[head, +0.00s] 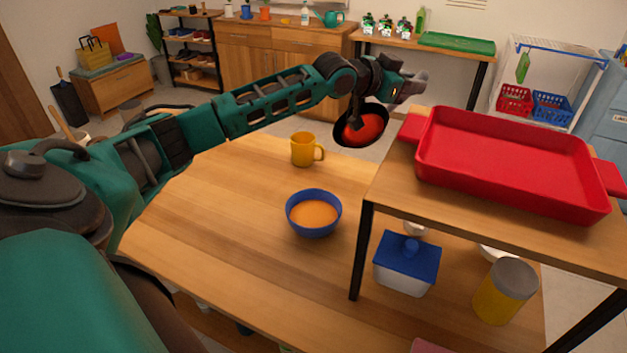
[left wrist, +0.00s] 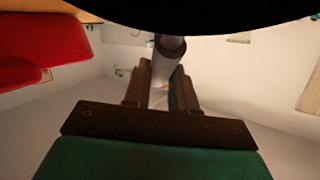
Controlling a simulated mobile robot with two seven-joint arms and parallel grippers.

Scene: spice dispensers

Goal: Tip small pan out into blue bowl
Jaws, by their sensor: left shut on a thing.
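The small pan (head: 340,137) is dark with a red-orange filling (head: 366,127) inside. It is in the air beyond the yellow mug, its open side tilted toward the head camera. My left gripper (head: 356,112) is shut on its handle; in the left wrist view the grey handle (left wrist: 171,48) sits between the fingers, with the pan's dark body (left wrist: 200,12) across the top. The blue bowl (head: 312,230) stands upright on the wooden table, holding orange contents. It is nearer than the pan and a little left. My right gripper is not in view.
The yellow mug (head: 302,149) stands behind the bowl. A raised shelf with a red tray (head: 515,165) is at the right; a blue-lidded box (head: 407,258) and a yellow jar (head: 505,291) stand below it. The table left of the bowl is clear.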

